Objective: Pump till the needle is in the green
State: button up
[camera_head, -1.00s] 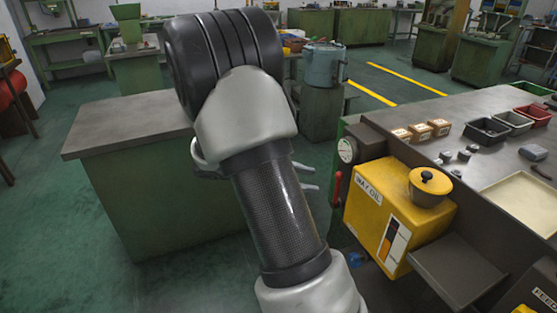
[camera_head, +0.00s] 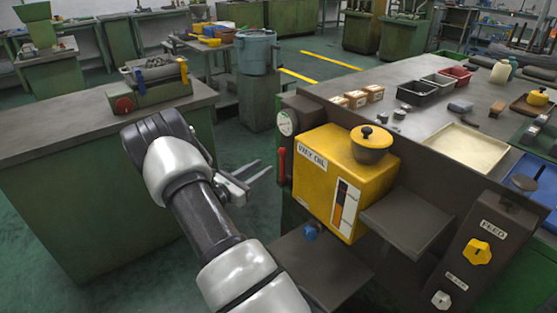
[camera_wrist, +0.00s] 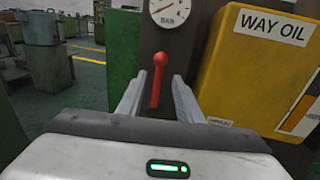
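The red pump lever (camera_head: 282,165) stands upright on the left side of the yellow WAY OIL box (camera_head: 342,178). In the wrist view the red lever (camera_wrist: 159,78) shows between my two fingers, with its round knob up. The round white gauge (camera_head: 286,122) sits above the lever. It also shows, cut by the top edge, in the wrist view (camera_wrist: 170,10); its needle and green band are too small to read surely. My gripper (camera_head: 257,172) is open and empty, left of the lever, its fingers pointing toward it. A gap shows between fingers and lever in the head view.
A dark bench (camera_head: 405,125) with small boxes and trays stands on the right. A dark shelf (camera_head: 408,222) and a FEED panel (camera_head: 478,250) are right of the oil box. A green cabinet (camera_head: 85,215) stands left of my arm.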

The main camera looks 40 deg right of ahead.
jog(key=b, duration=0.1)
send_over(282, 168)
jog(key=a, duration=0.1)
jog(key=shift+w+a, duration=0.15)
jog(key=shift+w, duration=0.05)
grip_shut()
